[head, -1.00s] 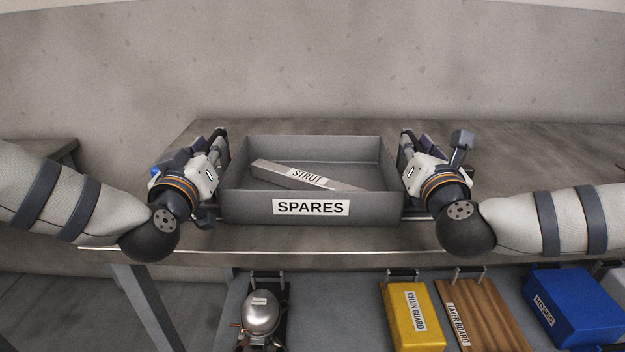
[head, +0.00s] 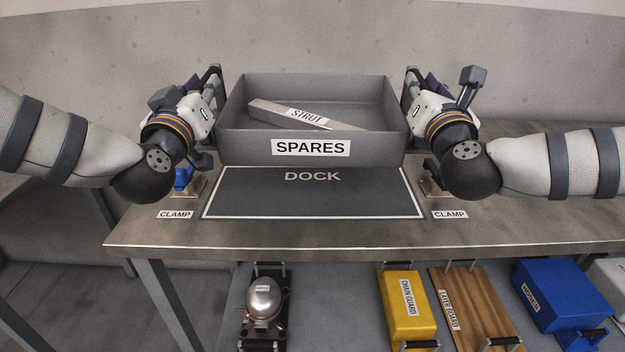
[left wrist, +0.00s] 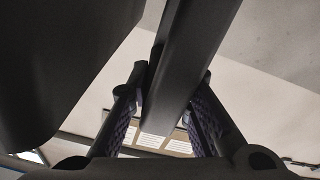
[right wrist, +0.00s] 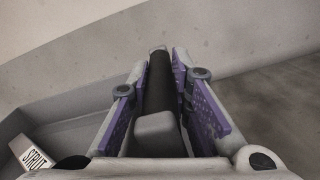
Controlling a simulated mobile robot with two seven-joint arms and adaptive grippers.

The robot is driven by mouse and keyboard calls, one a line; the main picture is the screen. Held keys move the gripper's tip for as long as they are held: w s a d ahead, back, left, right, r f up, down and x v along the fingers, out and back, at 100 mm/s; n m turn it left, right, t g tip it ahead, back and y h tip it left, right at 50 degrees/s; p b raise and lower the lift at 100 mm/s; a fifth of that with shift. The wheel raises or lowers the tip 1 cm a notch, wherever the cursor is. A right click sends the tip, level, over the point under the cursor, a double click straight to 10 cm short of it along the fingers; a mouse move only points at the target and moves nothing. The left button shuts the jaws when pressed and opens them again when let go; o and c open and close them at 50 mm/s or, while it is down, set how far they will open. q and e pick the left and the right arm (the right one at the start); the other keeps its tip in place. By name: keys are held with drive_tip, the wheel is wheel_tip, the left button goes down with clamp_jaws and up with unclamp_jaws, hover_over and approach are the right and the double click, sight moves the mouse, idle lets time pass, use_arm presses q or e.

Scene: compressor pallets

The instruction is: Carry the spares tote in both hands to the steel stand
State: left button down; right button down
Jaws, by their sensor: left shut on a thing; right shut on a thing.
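The spares tote (head: 240,147) is an open grey box with a SPARES label, held level in the middle of the head view, above and behind the dark DOCK mat. A grey bar labelled STRUT (head: 275,113) lies inside it. My left gripper (head: 217,82) is shut on the tote's left side; the left wrist view (left wrist: 168,95) shows its fingers around a dark bar. My right gripper (head: 410,82) is shut on the right side; the right wrist view (right wrist: 160,90) shows its fingers around a dark handle. I cannot tell which surface is the steel stand.
The DOCK mat (head: 310,205) lies on the bench (head: 330,233), with a CLAMP label on each side. A lower shelf holds a round metal part (head: 264,300), a yellow chain guard (head: 405,305), a brown board (head: 470,300) and a blue box (head: 560,295). Another table (head: 50,215) stands left.

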sight(218, 94)
use_arm(q)
drive_tip(key=shift+r, duration=0.2)
use_arm(e)
drive_tip(key=shift+s+r, duration=0.1)
drive_tip(key=shift+r, duration=0.1)
